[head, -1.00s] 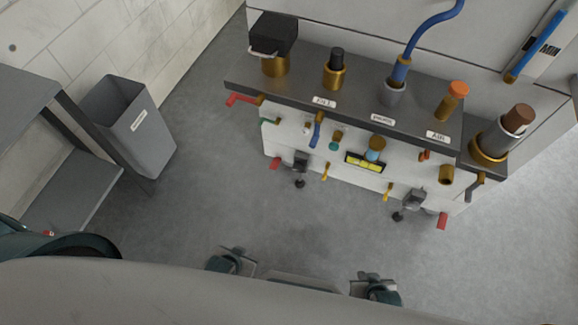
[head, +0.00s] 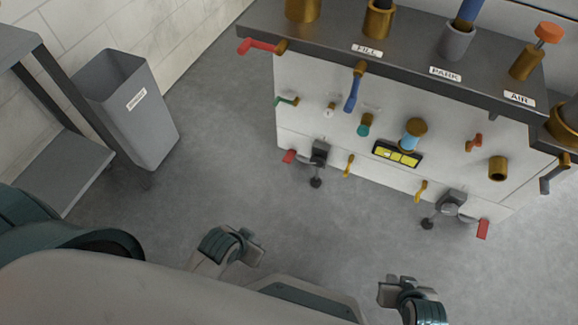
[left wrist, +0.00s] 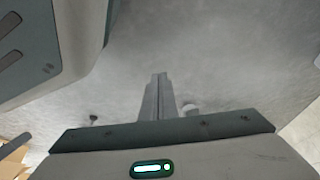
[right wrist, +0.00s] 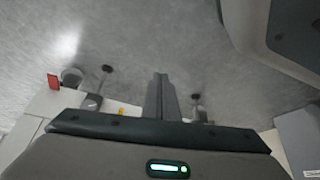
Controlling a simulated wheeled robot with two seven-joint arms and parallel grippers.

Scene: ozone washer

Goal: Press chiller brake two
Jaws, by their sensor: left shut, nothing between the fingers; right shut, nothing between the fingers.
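The white machine (head: 330,115) stands at the upper right of the head view. Low on its front are two grey caster-like fittings with black round ends: a left one (head: 319,157) beside a red tab (head: 289,156), and a right one (head: 449,208) beside another red tab (head: 483,229). No label shows which is chiller brake two. My left gripper (head: 250,250) and right gripper (head: 388,290) are at the bottom, apart from the machine. Their shut, empty fingers show in the left wrist view (left wrist: 157,97) and right wrist view (right wrist: 160,97).
The machine's front carries a blue lever (head: 353,92), a yellow-lit panel (head: 397,154) and brass handles (head: 421,191). A grey bin (head: 140,125) and a dark-framed table (head: 45,75) stand at the left. Grey floor (head: 225,165) is clear between bin and machine.

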